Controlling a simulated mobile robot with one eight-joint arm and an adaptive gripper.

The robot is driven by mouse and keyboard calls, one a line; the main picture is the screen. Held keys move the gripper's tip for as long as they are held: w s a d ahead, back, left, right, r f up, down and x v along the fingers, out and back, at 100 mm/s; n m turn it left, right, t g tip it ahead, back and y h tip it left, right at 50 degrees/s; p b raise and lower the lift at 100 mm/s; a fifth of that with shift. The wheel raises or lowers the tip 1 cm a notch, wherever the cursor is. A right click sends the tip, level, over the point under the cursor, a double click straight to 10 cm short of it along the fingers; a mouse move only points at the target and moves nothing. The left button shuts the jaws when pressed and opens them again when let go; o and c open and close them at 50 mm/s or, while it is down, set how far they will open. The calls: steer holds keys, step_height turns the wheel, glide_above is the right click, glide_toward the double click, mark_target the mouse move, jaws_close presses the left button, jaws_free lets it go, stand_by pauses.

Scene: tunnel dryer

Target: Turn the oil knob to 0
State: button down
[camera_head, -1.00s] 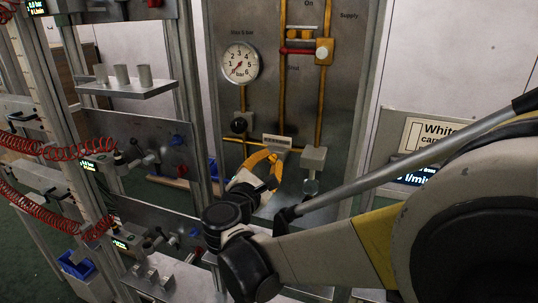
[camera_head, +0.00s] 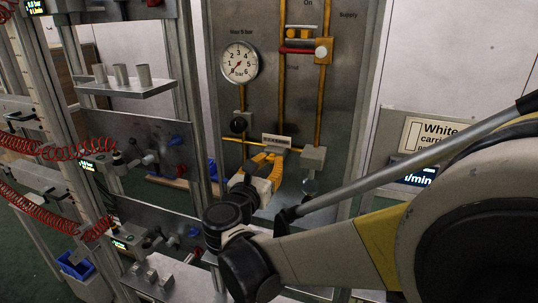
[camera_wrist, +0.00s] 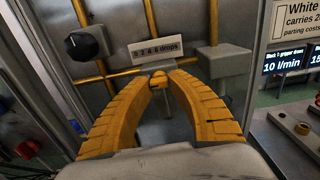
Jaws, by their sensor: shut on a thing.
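The oil knob (camera_wrist: 158,80) shows in the wrist view as a small yellow-orange piece between my fingertips, just below a light scale plate (camera_wrist: 150,52) that ends in the word "drops". My gripper (camera_wrist: 160,76) is shut on the knob, with one curved orange finger on each side. The knob's pointer and setting cannot be read. In the head view my gripper (camera_head: 268,160) is just under the scale plate (camera_head: 276,141) on the grey panel, and its orange fingers hide the knob there.
A black knob (camera_head: 239,125) is left of the plate, and a grey block (camera_head: 313,155) with a glass bowl (camera_head: 310,186) is at right. A pressure gauge (camera_head: 239,62) and orange pipes (camera_head: 281,95) are above. A rack with red coiled hoses (camera_head: 40,150) stands at left.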

stand_by(0.4)
steer(key=c, duration=1.2)
jaws_free()
steer(key=shift+c, duration=0.2)
steer(key=shift+s, duration=0.1)
steer(key=v, duration=1.1)
steer(key=shift+s+a, duration=0.15)
steer(key=shift+s, duration=0.25)
steer(key=shift+r, duration=0.1)
